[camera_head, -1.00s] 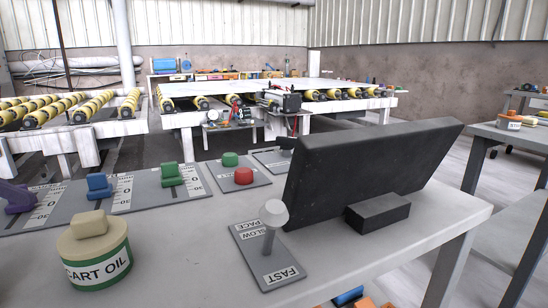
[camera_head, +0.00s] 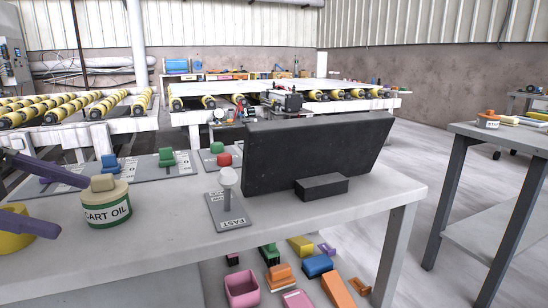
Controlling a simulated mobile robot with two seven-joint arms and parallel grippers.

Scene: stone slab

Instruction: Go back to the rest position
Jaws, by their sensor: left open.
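My left gripper (camera_head: 73,207) shows at the left edge in the head view. Its two purple fingers are spread apart with nothing between them. The fingers are over the left part of the grey table (camera_head: 160,232), just left of the cart oil tin (camera_head: 107,210), which is cream with a green band and stands upright. I cannot tell whether the upper finger touches the tin. A yellow round object (camera_head: 12,241) is partly hidden behind the lower finger. My right gripper is not in view.
A black slanted panel (camera_head: 310,152) and a lever plate marked FAST (camera_head: 229,208) are on the table, with green (camera_head: 167,157), blue and red controls behind. Coloured boxes and blocks (camera_head: 318,265) lie on the floor below. Another table (camera_head: 510,140) stands right, with open floor between.

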